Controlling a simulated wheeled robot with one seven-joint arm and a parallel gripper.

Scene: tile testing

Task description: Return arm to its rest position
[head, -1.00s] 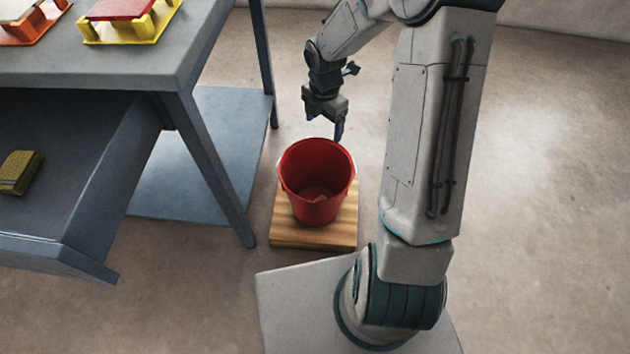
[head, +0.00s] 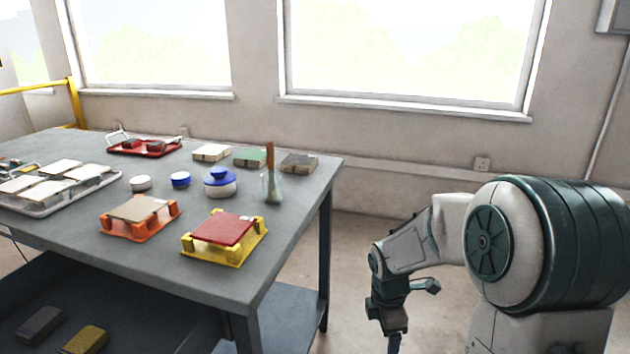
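My arm (head: 550,245) is on the right of the head view, bent at its elbow, with the forearm reaching left and the wrist hanging down. My gripper (head: 394,343) is at the bottom edge of the view, pointing down, off the right side of the table. Its fingers are small and partly cut off by the frame edge, so whether they are open or shut does not show. I see nothing hanging from it.
Floor right of the table is clear.

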